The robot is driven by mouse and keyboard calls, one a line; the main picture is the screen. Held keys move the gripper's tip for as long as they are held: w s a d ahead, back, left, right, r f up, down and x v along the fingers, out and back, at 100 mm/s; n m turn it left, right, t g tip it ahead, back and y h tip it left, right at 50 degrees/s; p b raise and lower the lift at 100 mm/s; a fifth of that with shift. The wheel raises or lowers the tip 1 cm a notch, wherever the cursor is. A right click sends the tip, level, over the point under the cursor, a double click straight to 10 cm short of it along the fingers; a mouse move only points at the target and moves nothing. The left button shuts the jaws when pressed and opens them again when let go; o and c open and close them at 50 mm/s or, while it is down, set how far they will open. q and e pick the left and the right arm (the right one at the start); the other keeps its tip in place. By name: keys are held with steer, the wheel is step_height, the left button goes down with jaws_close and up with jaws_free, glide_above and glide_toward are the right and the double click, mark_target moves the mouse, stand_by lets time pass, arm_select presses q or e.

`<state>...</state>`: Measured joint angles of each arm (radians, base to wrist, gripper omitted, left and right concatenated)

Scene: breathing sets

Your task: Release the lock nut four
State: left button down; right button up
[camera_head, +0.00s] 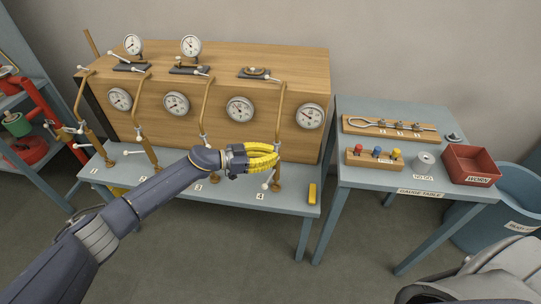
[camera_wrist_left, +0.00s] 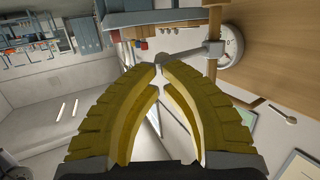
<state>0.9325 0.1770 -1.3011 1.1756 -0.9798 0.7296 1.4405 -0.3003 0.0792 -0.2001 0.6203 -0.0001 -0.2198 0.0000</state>
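Station four has a brass pipe (camera_head: 279,115) rising from the bench above the "4" label (camera_head: 260,197). A small lever with a pale ball end (camera_head: 267,185) is low on this pipe. My left gripper (camera_head: 278,152), with yellow fingers, reaches in from the left to the pipe's middle height and hides part of it. In the left wrist view its fingertips (camera_wrist_left: 159,68) nearly meet. A grey lever (camera_wrist_left: 190,52) runs from the brass pipe (camera_wrist_left: 214,50) to the tips. I cannot tell whether the tips grip its end. My right gripper is not in view.
Similar pipes stand to the left, before a wooden panel (camera_head: 220,75) with several gauges. A yellow block (camera_head: 312,193) lies at the bench's right end. The gauge table (camera_head: 385,183) at right holds a peg block (camera_head: 374,160) and a red tray (camera_head: 470,166). A blue bin (camera_head: 510,210) stands beyond.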

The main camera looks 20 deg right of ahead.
arm_select(q)
steer(key=shift+s+d, duration=0.15)
steer(key=shift+d, duration=0.05)
steer(key=shift+s+d, duration=0.2)
steer(key=shift+d, duration=0.5)
steer(key=shift+s+d, duration=0.2)
steer(key=shift+d, duration=0.55)
steer(key=shift+s, duration=0.1)
